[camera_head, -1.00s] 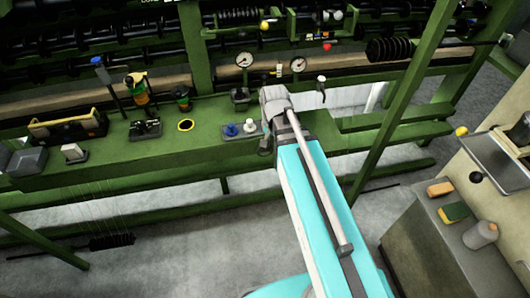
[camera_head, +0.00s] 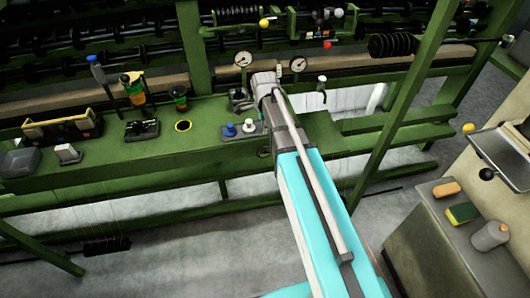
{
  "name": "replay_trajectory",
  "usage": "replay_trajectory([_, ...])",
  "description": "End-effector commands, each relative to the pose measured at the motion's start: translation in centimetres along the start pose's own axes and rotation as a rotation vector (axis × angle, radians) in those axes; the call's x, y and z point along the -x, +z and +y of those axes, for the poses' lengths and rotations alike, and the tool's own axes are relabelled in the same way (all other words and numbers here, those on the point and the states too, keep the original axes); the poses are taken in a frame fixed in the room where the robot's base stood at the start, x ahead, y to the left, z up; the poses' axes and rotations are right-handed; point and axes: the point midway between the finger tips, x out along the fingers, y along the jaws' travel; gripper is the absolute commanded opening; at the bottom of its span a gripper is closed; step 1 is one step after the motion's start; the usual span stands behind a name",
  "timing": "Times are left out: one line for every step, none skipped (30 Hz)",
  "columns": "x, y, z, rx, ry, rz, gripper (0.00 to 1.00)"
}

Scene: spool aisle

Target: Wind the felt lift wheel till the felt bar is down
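The green machine frame (camera_head: 194,45) fills the back of the view. A long tan bar (camera_head: 442,59) runs across it behind the green shelf; it may be the felt bar, but I cannot tell for sure. I cannot pick out the felt lift wheel with certainty. My arm reaches up from the lower right, and its grey wrist end is at the machine, just below and between two round white gauges (camera_head: 243,59). My gripper is hidden behind the wrist, so its fingers and anything they touch do not show.
A green diagonal post (camera_head: 402,110) stands right of my arm. A side cabinet (camera_head: 425,240) is at the right.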

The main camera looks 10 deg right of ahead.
Motion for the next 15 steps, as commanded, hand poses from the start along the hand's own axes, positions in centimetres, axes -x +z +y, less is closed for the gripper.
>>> replay_trajectory([0.01, 0.01, 0.01, 0.000, 0.000, 0.000, 0.26])
replay_trajectory([0.02, 0.02, 0.02, 0.000, 0.000, 0.000, 0.26])
replay_trajectory([0.02, 0.02, 0.03, 0.001, 0.000, 0.000, 0.26])
replay_trajectory([0.02, 0.03, 0.03, 0.001, 0.000, 0.000, 0.26])
replay_trajectory([0.02, 0.03, 0.03, 0.002, 0.000, 0.000, 0.26])
replay_trajectory([0.02, 0.04, 0.03, 0.002, 0.000, 0.000, 0.26])
replay_trajectory([0.01, 0.04, 0.03, 0.002, 0.000, 0.000, 0.26])
replay_trajectory([0.00, 0.05, 0.03, 0.002, 0.000, 0.000, 0.26])
replay_trajectory([-0.04, 0.05, 0.03, 0.003, 0.000, 0.000, 0.26])
replay_trajectory([-0.07, 0.05, 0.04, 0.003, 0.000, 0.000, 0.26])
replay_trajectory([-0.12, 0.05, 0.04, 0.003, 0.000, 0.000, 0.26])
replay_trajectory([-0.21, 0.06, 0.04, 0.003, 0.000, 0.000, 0.26])
replay_trajectory([-0.30, 0.06, 0.04, 0.003, 0.000, 0.000, 0.26])
replay_trajectory([-0.40, 0.07, 0.04, 0.003, 0.000, 0.000, 0.26])
replay_trajectory([-0.55, 0.07, 0.04, 0.004, 0.000, 0.000, 0.26])
